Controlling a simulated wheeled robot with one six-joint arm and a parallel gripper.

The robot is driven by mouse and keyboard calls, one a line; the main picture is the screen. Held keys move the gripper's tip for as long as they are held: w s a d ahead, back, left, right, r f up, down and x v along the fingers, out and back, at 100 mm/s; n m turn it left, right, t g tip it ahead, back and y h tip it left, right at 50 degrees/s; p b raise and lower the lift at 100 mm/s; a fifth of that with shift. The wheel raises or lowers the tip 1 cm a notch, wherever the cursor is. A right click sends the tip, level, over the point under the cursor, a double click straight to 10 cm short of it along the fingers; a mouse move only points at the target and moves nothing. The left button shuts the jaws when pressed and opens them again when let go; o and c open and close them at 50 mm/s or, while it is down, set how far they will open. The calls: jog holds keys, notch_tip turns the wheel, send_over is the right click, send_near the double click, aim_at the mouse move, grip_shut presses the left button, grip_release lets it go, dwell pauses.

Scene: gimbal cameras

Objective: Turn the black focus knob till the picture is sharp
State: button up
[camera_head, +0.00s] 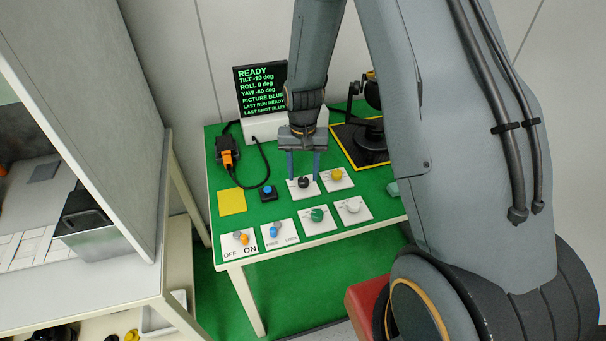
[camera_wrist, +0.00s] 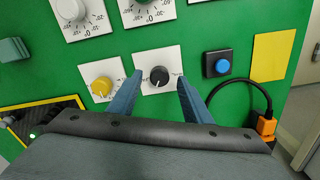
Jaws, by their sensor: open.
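The black focus knob (camera_head: 303,183) sits on a white plate on the green table. It also shows in the wrist view (camera_wrist: 159,76), with a white pointer mark on it. My gripper (camera_head: 304,172) points down over this plate with its two blue fingers apart. In the wrist view the fingers (camera_wrist: 158,88) stand on either side of the knob's near part, with gaps between them and the knob. I cannot tell the exact height of the fingertips. The screen (camera_head: 262,90) at the back reads READY, TILT -10 deg, ROLL 0 deg, YAW -60 deg, PICTURE BLUR, LAST SHOT BLUR.
Close around are a yellow knob (camera_head: 337,174), a green knob (camera_head: 317,214), a white knob (camera_head: 352,206) and a blue button (camera_head: 267,190). An ON/OFF switch (camera_head: 240,238) and a FREE/LOCK switch (camera_head: 278,230) line the front edge. A cable (camera_head: 265,160) loops left of the gripper.

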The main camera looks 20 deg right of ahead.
jog(key=shift+f, duration=1)
jog(key=shift+c, duration=0.6)
jog(key=c, duration=0.9)
jog(key=shift+c, duration=0.2)
jog(key=shift+n, duration=2.8)
jog(key=o, duration=1.1)
jog(key=shift+c, duration=0.2)
